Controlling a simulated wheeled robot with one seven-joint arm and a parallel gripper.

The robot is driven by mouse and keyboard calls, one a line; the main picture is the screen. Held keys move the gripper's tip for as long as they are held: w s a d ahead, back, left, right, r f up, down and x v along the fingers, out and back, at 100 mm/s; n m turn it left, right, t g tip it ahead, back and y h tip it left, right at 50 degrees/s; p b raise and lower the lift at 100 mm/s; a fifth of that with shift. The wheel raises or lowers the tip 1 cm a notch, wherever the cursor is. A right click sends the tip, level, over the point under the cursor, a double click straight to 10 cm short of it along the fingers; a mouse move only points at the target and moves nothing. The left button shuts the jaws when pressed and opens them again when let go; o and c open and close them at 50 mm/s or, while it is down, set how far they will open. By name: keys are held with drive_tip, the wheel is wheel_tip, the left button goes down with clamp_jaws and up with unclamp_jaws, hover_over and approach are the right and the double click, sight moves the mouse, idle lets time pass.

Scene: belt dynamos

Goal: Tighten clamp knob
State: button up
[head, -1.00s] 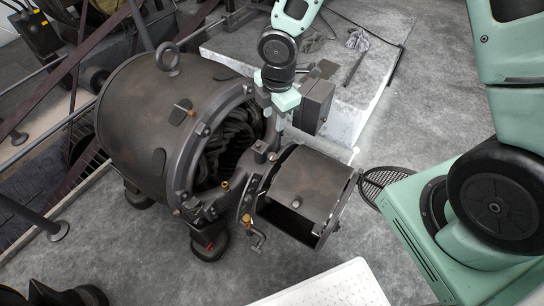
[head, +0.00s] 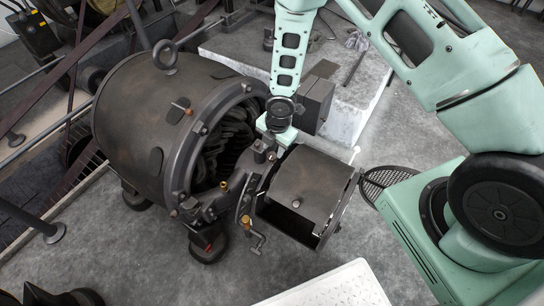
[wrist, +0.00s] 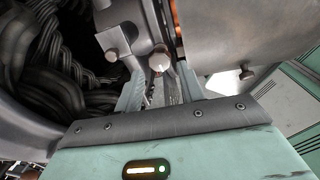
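The dynamo (head: 150,125) is a dark, barrel-shaped machine with coiled windings in its open end. A bracket with clamp parts (head: 232,196) joins its rim to a curved metal housing (head: 310,180). My gripper (head: 262,148) is at the top of this bracket, pointing down. In the wrist view, a round, pale metal knob (wrist: 160,62), which looks like the clamp knob, lies between my fingertips (wrist: 160,76). The fingers stand apart, with a gap visible around the knob; contact cannot be made out. In the head view the gripper hides most of this knob.
A dark box (head: 314,104) stands close behind my gripper. Brass fittings (head: 224,186) and a small crank handle (head: 257,243) sit lower on the bracket. A lifting eye (head: 165,56) rises from the dynamo.

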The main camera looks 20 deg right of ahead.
sight(272, 155)
drive_tip(key=shift+w+a+f, duration=0.1)
drive_tip(key=shift+w+f, duration=0.05)
drive_tip(key=shift+f, duration=1.2)
drive_tip(key=shift+w+a+f, duration=0.1)
drive_tip(key=shift+f, duration=1.25)
drive_tip(key=c, duration=0.7)
